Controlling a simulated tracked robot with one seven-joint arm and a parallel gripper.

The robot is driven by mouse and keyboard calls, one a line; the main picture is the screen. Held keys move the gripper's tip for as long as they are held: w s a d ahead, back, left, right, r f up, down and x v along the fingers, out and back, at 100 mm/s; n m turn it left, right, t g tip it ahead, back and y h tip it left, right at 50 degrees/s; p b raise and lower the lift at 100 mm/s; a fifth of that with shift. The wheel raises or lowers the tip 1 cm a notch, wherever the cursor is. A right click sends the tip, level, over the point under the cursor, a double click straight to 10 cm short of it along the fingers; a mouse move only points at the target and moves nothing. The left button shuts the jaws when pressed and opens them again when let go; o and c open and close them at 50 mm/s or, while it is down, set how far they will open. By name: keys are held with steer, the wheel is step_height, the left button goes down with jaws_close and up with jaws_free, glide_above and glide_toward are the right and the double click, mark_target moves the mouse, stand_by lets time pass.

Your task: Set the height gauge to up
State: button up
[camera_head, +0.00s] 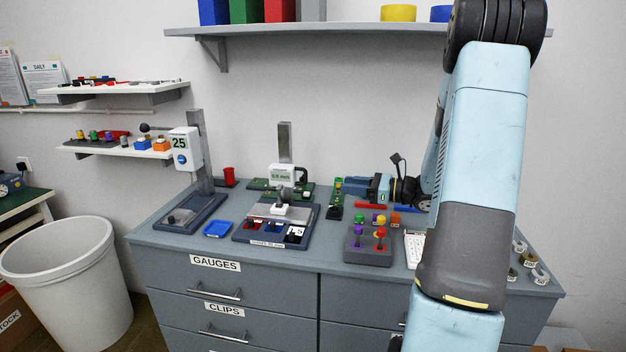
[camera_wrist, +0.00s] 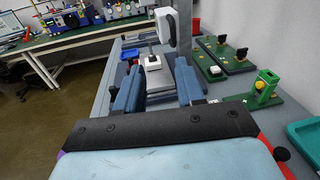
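The height gauge (camera_head: 282,174) appears to be the middle upright stand in the head view: a white head with a small display on a grey column. A stem hangs below it over a white block (camera_head: 281,210). In the wrist view its white head (camera_wrist: 172,26) is ahead of my gripper, above the white block (camera_wrist: 152,64). My gripper (camera_head: 347,187) is right of the gauge, pointing left at it. In the wrist view my gripper's fingers (camera_wrist: 158,72) are wide apart with nothing held. The fingers appear clear of the gauge. The display is too small to read surely.
Another stand (camera_head: 186,150) showing 25 is at the left. Between the stands is a blue tray (camera_head: 217,229). Key blocks lie on a dark board (camera_head: 240,236). A joystick box (camera_head: 367,248) stands in front of my gripper. Green boards (camera_wrist: 228,56) lie right in the wrist view.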

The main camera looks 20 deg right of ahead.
steer(key=d+m+t, duration=0.1)
steer(key=d, duration=0.1)
glide_toward(288, 184)
steer(key=w, duration=0.1)
steer(key=w+r, duration=0.1)
steer(key=w, duration=0.1)
steer(key=w+r, duration=0.1)
steer(key=shift+w+a, duration=0.15)
steer(key=shift+c, duration=0.3)
jaws_close()
stand_by(0.4)
